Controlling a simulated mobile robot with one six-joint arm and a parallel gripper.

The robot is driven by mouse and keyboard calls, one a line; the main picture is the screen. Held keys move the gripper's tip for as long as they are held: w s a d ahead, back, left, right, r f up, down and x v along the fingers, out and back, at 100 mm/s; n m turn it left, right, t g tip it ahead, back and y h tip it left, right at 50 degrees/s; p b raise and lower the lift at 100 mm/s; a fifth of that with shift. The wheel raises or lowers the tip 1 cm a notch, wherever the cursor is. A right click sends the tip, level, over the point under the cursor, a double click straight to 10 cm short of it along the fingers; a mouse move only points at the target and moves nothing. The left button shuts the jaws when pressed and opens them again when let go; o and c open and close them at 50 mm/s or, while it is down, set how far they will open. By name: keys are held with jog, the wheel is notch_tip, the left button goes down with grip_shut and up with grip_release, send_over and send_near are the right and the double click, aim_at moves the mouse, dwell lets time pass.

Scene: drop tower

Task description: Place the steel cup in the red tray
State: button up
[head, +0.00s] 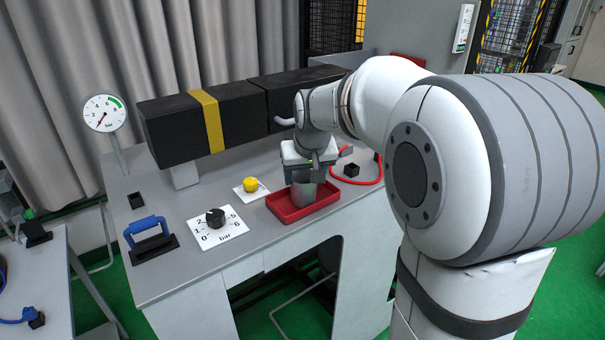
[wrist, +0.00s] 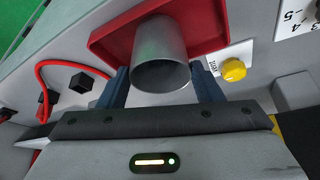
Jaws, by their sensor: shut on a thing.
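The steel cup (head: 303,192) is a plain grey metal cylinder, over the red tray (head: 325,203) in the head view. In the wrist view the cup (wrist: 160,62) sits between the two fingers of my gripper (wrist: 160,88), with its open mouth toward the camera. My gripper (head: 306,172) is shut on the cup. The red tray (wrist: 108,38) shows behind the cup in the wrist view. I cannot tell whether the cup's base touches the tray floor.
A yellow button (head: 250,185) and a black dial (head: 215,217) are left of the tray. A blue handle (head: 148,229) stands at the table's left end. A red hose (head: 372,182) and black block (head: 351,170) lie right. A black beam (head: 175,129) spans the back.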

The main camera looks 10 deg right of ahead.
jog(key=shift+f, duration=0.1)
jog(key=o, duration=1.4)
jog(key=shift+r, duration=0.3)
jog(key=b+v, duration=0.1)
jog(key=v, duration=1)
jog(key=shift+g, duration=0.8)
jog(key=s+f, duration=0.5)
jog(key=s, duration=0.2)
jog(key=s+f, duration=0.5)
jog(key=s, duration=0.2)
jog(key=s+f, duration=0.6)
jog(key=s, duration=0.1)
jog(key=shift+s+a, duration=0.25)
jog(key=shift+s, duration=0.1)
jog(key=shift+w, duration=0.1)
